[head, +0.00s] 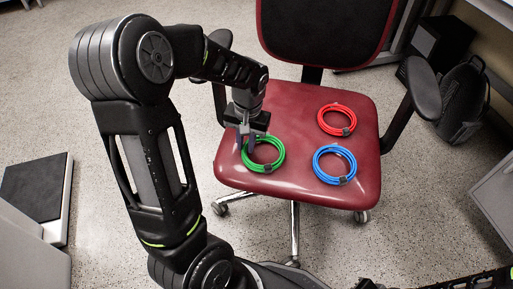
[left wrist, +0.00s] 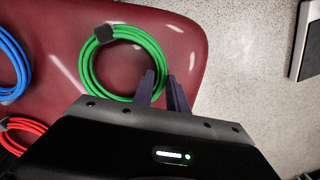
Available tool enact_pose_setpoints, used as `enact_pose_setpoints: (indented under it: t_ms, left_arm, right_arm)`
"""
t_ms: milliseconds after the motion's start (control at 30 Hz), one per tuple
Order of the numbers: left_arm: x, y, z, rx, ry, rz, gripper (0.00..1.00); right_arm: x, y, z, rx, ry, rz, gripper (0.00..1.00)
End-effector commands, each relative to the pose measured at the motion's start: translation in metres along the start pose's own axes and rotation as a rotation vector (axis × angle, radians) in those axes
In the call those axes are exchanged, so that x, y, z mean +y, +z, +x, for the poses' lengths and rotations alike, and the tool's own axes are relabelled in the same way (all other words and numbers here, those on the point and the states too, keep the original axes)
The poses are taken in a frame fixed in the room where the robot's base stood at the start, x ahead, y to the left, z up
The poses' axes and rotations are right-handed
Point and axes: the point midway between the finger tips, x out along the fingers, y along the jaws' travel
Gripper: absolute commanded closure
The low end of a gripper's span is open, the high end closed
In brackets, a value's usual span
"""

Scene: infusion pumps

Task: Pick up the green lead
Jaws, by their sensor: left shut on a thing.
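The green lead (head: 282,155) is a coiled ring with a dark tie, lying on the red seat of a chair, near its front left. My left gripper (head: 246,140) reaches down to the left side of this coil and is shut on it. In the left wrist view the green lead (left wrist: 86,68) shows as a full ring, and the fingers of my left gripper (left wrist: 163,82) straddle its near right edge. The ring still looks flat on the seat. My right gripper is not in view; only a bit of that arm shows at the bottom right.
A red coiled lead (head: 324,120) and a blue coiled lead (head: 318,165) lie on the same chair seat (head: 230,178), right of the green one. The chair's backrest (head: 325,30) and armrests (head: 424,88) rise around the seat. Open floor lies left of the chair.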

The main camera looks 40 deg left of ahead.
Motion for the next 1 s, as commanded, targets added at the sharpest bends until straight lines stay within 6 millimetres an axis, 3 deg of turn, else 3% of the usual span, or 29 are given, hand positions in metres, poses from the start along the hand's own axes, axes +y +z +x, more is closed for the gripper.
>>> enact_pose_setpoints:
  t_ms: [167,600,733,1000]
  left_arm:
    - [-0.001,-0.001,-0.013,0.004,0.001,0.0,1.0]
    - [-0.006,-0.001,-0.09,0.002,0.0,0.0,1.0]
    - [-0.006,0.0,-0.1,0.001,0.0,0.0,1.0]
    - [-0.006,0.0,-0.1,0.001,0.0,0.0,1.0]
  right_arm:
    - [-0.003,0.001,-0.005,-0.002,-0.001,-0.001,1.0]
    - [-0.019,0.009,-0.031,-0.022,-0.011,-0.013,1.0]
    - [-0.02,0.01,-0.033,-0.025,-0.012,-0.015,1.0]
    - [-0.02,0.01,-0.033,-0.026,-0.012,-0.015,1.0]
